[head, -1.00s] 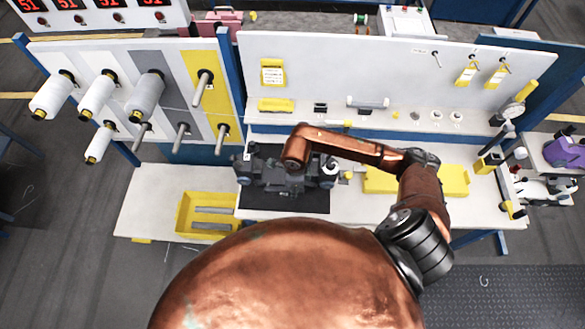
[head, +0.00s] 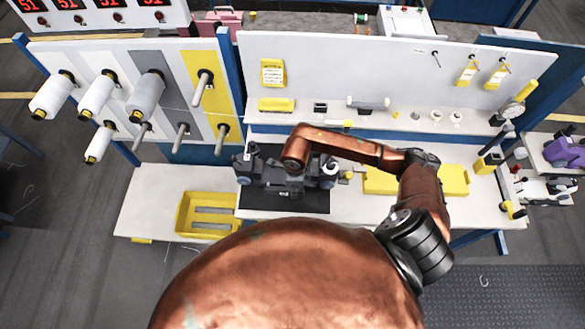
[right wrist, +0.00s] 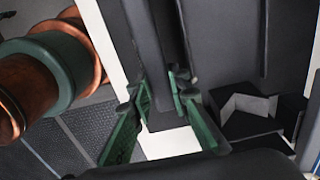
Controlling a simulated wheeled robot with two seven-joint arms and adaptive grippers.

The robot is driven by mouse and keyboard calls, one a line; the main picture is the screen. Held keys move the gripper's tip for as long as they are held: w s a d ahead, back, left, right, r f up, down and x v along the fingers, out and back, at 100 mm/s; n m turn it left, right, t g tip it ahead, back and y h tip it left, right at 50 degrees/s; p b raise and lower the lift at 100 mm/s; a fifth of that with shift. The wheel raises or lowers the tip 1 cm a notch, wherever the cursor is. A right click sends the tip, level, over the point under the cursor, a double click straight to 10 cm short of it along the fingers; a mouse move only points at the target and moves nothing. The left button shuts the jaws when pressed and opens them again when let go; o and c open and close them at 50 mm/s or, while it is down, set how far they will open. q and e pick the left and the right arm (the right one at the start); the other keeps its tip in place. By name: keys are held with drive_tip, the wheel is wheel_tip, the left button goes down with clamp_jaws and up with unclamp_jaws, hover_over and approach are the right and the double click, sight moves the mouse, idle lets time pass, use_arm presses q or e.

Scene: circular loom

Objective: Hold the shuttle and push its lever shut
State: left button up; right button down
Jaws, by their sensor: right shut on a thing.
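The shuttle (head: 268,181) is a dark grey, bulky piece lying on the black mat (head: 290,203) on the workbench. My right arm reaches over it from the right and hides part of its middle. In the head view the right gripper's fingers are hidden under the wrist. In the right wrist view the green-padded right gripper (right wrist: 158,88) is shut on a dark bar-like part of the shuttle (right wrist: 155,50), with one finger on each side. I cannot make out the lever or how it stands. My left gripper is in neither view.
A yellow tray (head: 183,218) stands left of the mat. A yellow case (head: 453,181) lies on the bench to the right. White spools (head: 147,95) hang on the rack at left. A shelf with small parts (head: 405,122) runs behind the shuttle. The mat's front strip is clear.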

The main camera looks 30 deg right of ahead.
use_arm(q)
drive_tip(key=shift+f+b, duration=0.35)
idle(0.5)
